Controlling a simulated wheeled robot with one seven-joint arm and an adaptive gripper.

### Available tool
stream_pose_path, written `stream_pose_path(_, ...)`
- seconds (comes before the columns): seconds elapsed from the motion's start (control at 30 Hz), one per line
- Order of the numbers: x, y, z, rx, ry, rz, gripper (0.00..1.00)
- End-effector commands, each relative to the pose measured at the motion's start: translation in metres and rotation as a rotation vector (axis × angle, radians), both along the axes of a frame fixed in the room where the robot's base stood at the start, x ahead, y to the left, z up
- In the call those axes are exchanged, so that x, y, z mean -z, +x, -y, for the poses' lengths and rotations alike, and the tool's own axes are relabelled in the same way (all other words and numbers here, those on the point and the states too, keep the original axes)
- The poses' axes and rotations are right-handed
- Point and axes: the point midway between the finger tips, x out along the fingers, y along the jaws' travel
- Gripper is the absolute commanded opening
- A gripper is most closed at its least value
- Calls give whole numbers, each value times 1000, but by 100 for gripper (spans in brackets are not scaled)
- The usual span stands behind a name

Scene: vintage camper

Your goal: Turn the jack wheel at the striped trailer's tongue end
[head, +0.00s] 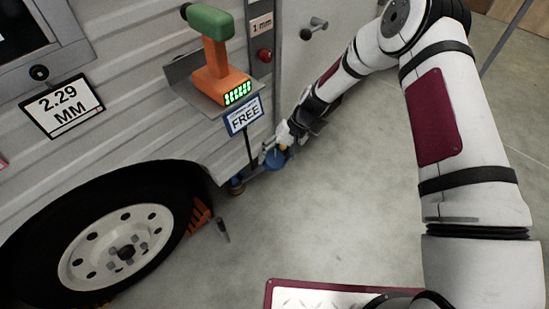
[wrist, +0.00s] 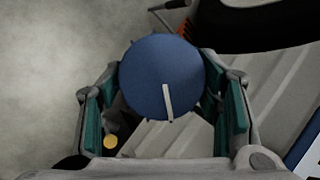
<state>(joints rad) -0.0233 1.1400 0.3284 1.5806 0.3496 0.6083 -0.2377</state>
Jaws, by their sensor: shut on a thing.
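The jack wheel is a round blue disc (wrist: 162,76) with a white line on its face, seen in the middle of the wrist view. The line runs from near the centre to the rim nearest my wrist. My gripper (wrist: 163,92) has its two teal-padded fingers at the left and right sides of the disc and is shut on it. In the head view the blue wheel (head: 275,160) shows small and low beside the trailer's far lower corner. My gripper (head: 272,150) reaches it there and partly hides it.
The pale ribbed trailer wall (head: 130,125) fills the left. A shelf (head: 188,80) holds an orange and green device (head: 222,75), with a "FREE" sign (head: 245,116) below it. A tyre (head: 20,225) with an orange chock (head: 198,215) stands nearer. The concrete floor (head: 330,215) is open.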

Motion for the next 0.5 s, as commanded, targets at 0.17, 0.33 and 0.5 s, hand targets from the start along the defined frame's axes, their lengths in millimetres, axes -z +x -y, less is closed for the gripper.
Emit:
stream_pose_path(0.17, 0, 1, 0, 1, 0, 3, 30)
stream_pose_path(0.33, 0, 1, 0, 0, -1, 2, 78)
stream_pose_path(0.5, 0, 0, 0, -1, -1, 1, 78)
